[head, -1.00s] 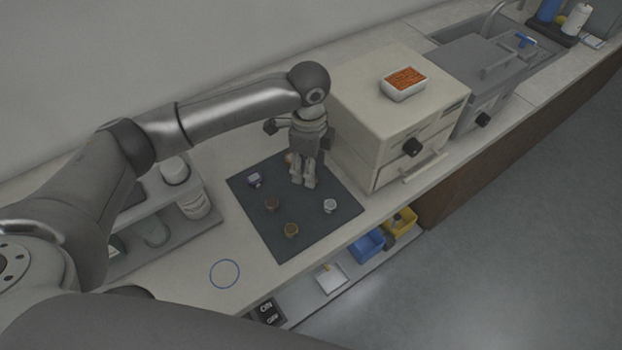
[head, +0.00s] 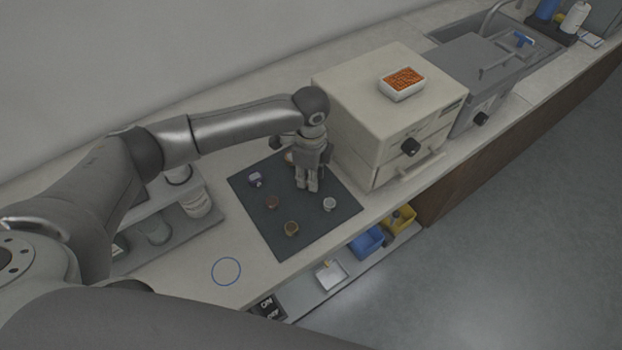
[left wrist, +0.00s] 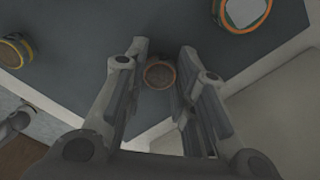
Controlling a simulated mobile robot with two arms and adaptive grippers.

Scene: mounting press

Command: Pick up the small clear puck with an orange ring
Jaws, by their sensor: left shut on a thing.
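My left gripper (head: 307,188) points down at the right part of the dark mat (head: 262,220). In the left wrist view its fingers are shut on a small round puck (left wrist: 160,75), brownish with a reddish-orange rim. The fingers hide this puck in the head view. Another puck with an orange ring and pale centre (left wrist: 243,14) shows at the top of the wrist view. A puck with a yellowish and green side (left wrist: 12,50) is at its left edge. My right gripper is not in view.
The beige press box (head: 370,125) stands close to the right of the gripper. A blue circle (head: 226,271) marks clear counter.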

